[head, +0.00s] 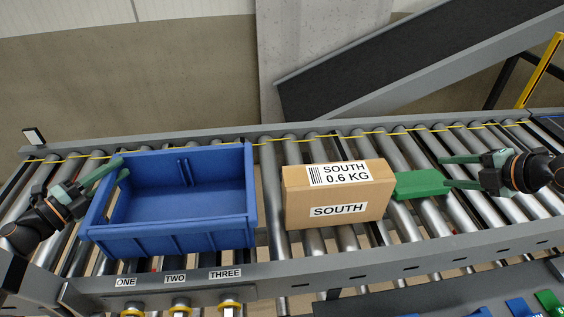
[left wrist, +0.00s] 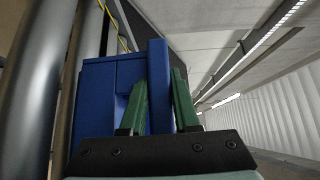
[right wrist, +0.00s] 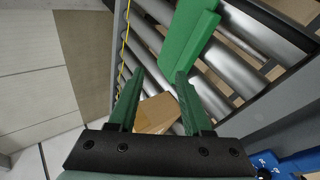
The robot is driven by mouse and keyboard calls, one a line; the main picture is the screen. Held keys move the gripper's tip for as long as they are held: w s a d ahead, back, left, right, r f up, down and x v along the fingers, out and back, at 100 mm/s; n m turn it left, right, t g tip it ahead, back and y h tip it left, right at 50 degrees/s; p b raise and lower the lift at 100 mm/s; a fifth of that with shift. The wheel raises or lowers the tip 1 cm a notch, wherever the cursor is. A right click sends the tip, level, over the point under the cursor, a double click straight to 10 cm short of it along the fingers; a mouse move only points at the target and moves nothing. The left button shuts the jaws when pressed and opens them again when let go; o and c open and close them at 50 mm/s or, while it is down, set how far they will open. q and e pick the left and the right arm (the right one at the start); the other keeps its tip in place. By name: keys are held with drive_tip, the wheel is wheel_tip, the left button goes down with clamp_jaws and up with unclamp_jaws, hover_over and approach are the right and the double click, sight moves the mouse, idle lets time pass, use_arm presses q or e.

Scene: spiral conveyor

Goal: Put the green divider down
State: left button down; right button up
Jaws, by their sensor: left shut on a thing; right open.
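The green divider (head: 420,184) lies flat on the conveyor rollers, against or very close to the right side of the cardboard box. It also shows in the right wrist view (right wrist: 188,40), beyond the fingers and outside them. My right gripper (head: 447,172) is open and empty at the right end of the divider; the lower finger overlaps the divider's edge in the head view, and I cannot tell if they touch. My left gripper (head: 122,169) is shut on the left wall of the blue bin (head: 168,246); the wall shows between its fingers in the left wrist view (left wrist: 160,75).
The cardboard box (head: 338,195), labelled SOUTH 0.6 KG, stands on the rollers right of the bin. The front rail (head: 300,275) carries labels ONE, TWO, THREE above yellow-ringed buttons (head: 180,307). A dark inclined belt (head: 400,65) rises behind. Rollers at the far right are bare.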

drive_tip(key=shift+s+d+r, duration=0.1)
drive_tip(key=shift+s+r, duration=0.05)
use_arm(q)
drive_tip(key=c, duration=0.6)
unclamp_jaws()
use_arm(e)
wheel_tip(320, 180, up, 8)
drive_tip(key=s, duration=0.2)
drive_tip(key=shift+d, duration=0.45)
use_arm(q)
drive_tip(key=shift+o, duration=0.2)
drive_tip(key=shift+s, duration=0.1)
